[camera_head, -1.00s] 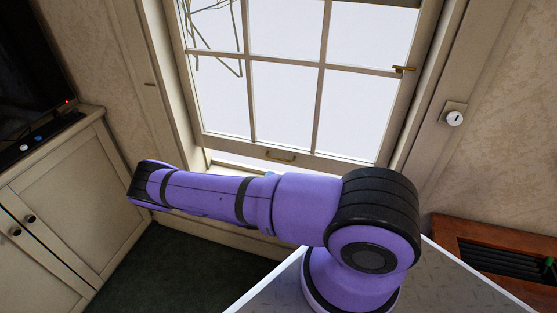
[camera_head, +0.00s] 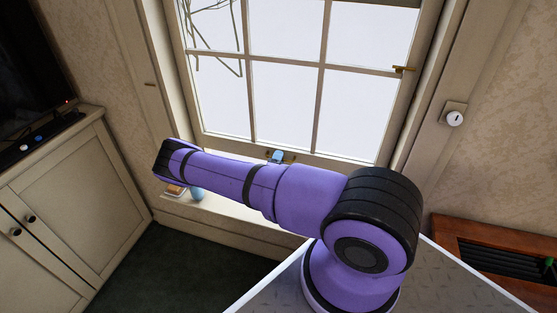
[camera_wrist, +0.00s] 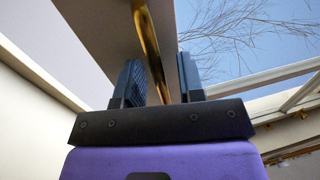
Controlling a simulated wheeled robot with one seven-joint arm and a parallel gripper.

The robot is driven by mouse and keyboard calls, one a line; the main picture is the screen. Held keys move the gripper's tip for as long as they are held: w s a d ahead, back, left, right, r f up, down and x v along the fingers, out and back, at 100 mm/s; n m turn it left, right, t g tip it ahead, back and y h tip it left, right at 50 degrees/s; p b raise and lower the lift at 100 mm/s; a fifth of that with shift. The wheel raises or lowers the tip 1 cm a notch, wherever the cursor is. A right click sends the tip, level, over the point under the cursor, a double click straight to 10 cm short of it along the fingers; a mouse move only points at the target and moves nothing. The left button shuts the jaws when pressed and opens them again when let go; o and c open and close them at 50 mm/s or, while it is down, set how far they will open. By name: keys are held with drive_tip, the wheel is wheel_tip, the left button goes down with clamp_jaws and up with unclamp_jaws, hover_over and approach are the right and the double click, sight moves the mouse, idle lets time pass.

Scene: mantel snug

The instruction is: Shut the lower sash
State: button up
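The lower sash (camera_head: 225,142) is a cream window frame with several panes, in the upper middle of the head view. Its bottom rail has a brass handle, which shows in the wrist view (camera_wrist: 149,45) as a curved bar along the rail. My gripper (camera_wrist: 160,65) is open, its two dark fingers apart, with the brass handle running into the space between them. I cannot tell whether either finger touches it. In the head view, my gripper (camera_head: 277,156) is a small blue and dark shape at the bottom rail, mostly hidden behind my arm. My arm also hides much of the area under the sash.
A brass latch (camera_head: 403,69) is on the right side of the window. A blue item (camera_head: 197,194) stands on the sill (camera_head: 232,208) at lower left. A cream cabinet (camera_head: 75,190) with a dark screen (camera_head: 35,75) is at left. Dark floor lies below the window.

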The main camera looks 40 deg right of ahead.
clamp_jaws()
wheel_tip(320, 180, down, 14)
drive_tip(key=shift+f, duration=0.2)
idle(0.4)
unclamp_jaws()
drive_tip(key=shift+a, duration=0.15)
drive_tip(key=v, duration=1)
drive_tip(key=shift+s+a, duration=0.2)
